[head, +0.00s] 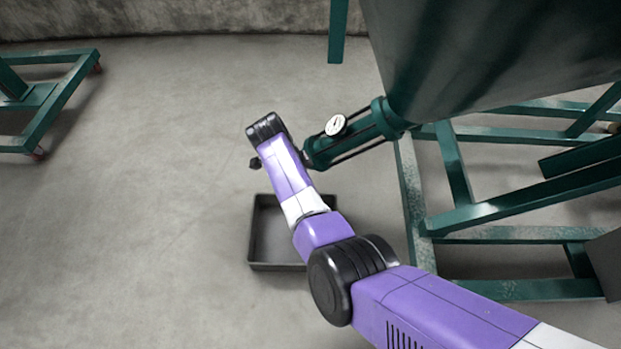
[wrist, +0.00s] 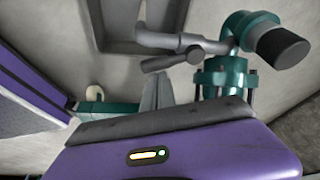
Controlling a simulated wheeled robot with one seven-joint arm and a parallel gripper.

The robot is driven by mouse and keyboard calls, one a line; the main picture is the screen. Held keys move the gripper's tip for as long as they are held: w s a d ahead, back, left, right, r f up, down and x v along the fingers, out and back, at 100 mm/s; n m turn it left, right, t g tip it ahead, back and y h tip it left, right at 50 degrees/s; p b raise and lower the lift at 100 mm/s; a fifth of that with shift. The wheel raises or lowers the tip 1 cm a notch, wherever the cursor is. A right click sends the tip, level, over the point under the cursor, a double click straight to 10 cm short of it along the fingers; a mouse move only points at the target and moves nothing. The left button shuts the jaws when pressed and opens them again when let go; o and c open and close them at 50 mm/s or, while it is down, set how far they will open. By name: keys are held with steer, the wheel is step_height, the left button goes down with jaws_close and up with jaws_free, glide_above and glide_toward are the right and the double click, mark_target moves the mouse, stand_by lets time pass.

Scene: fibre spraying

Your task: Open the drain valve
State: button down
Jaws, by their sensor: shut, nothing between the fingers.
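The green drain pipe (head: 335,150) runs from the big green tank (head: 490,50) and carries a round white gauge (head: 336,125). In the head view my arm covers its outlet end; a small dark piece (head: 255,163) shows left of the arm. The wrist view shows the green valve body (wrist: 248,28) with a dark round knob (wrist: 284,46) at its right. A grey bent pipe (wrist: 180,42) and a grey lever-like handle (wrist: 165,63) lie to its left. My gripper (wrist: 158,78) is shut and empty, its fingertips just below the handle in the picture; contact is unclear.
A dark open tray (head: 262,266) stands on the floor below the outlet. Green frame legs (head: 412,190) stand at the right under the tank. Another green wheeled frame (head: 62,100) is at the far left. The floor between is clear.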

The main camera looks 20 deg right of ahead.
steer(key=shift+s+a, duration=0.1)
steer(key=shift+a, duration=1.25)
steer(key=shift+r, duration=0.1)
